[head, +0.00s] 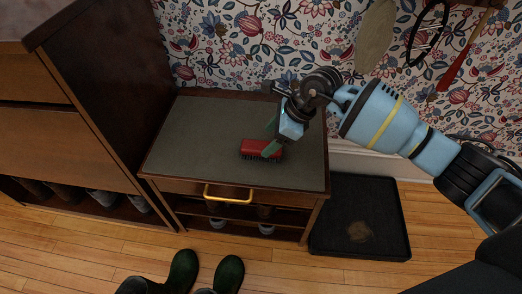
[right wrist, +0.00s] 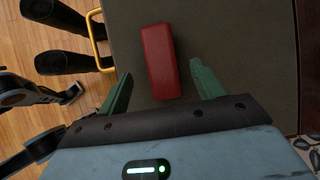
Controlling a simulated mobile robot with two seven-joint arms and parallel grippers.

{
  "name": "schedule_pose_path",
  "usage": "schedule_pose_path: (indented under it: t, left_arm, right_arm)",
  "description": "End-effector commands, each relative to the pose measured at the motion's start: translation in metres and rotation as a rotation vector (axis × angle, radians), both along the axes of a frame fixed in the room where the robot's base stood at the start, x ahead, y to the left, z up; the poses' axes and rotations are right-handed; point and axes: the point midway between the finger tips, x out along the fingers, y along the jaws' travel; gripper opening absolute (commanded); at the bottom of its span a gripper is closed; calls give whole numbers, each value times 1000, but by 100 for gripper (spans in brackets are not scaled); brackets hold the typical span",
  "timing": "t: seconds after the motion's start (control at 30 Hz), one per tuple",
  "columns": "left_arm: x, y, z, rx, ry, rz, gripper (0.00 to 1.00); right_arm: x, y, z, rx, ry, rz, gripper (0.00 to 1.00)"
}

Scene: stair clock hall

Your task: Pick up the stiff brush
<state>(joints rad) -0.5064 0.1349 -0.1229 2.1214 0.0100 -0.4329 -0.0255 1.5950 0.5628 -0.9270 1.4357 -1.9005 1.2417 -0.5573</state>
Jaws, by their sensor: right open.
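The stiff brush (head: 260,149) has a red back and dark bristles. It lies bristles down on the grey-green top of the low cabinet (head: 195,135), near its middle. My right gripper (head: 270,138) is open and empty, over the brush from the right. In the right wrist view the red back of the brush (right wrist: 160,62) shows between the lines of the two green fingers (right wrist: 162,88). Its near end reaches between the fingertips, with gaps on both sides. I cannot tell the exact height of the fingers above the top.
The cabinet has a yellow handle (head: 228,193) and shelves with things below. A taller brown cabinet (head: 65,140) stands at left. Dark green boots (head: 229,274) stand on the floor in front. A black tray (head: 375,195) lies at right. Several things hang on the patterned wall.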

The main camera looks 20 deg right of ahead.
Motion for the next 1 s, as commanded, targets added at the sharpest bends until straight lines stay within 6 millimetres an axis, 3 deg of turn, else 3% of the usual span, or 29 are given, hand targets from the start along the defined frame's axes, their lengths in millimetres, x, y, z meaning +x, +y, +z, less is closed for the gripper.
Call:
schedule_pose_path:
  t: [0.17, 0.53, 1.0]
  left_arm:
    - [-2, 0, -3, 1, 5, 0, 36]
    - [-8, 0, -25, 1, 28, -1, 36]
    - [-7, 0, -24, 0, 27, -1, 36]
  right_arm:
    - [1, 2, -3, 1, 0, 0, 67]
    - [11, 22, -44, 1, 0, 0, 67]
    - [11, 23, -45, 2, -2, 0, 67]
